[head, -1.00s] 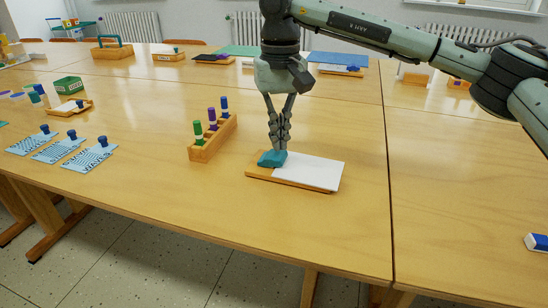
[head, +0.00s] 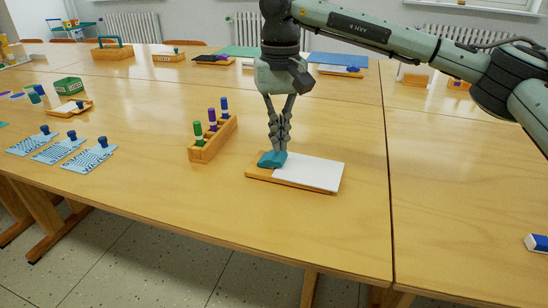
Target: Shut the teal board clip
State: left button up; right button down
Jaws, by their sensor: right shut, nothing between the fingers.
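The teal board clip (head: 271,159) sits at the left end of a wooden board (head: 300,184) on the table. A white sheet (head: 310,171) lies on the board, its left edge by the clip. My right gripper (head: 279,149) points down with its fingers together and empty. Its fingertips are at the top of the clip and look to touch it. The clip looks low and flat against the board; the fingers hide part of it. My left gripper is not in view.
A wooden rack (head: 212,142) with green, purple and blue pegs stands left of the board. Several blue patterned cards (head: 90,158) with knobs lie further left. A blue and white eraser (head: 537,243) lies at the far right. The table front is clear.

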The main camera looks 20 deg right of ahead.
aim_at(279, 156)
jog(key=shift+f+b, duration=0.6)
jog(key=shift+f, duration=0.45)
dwell(0.4)
jog(key=shift+r+p, duration=2.45)
jog(key=shift+r, duration=1.15)
jog(key=shift+f, duration=0.1)
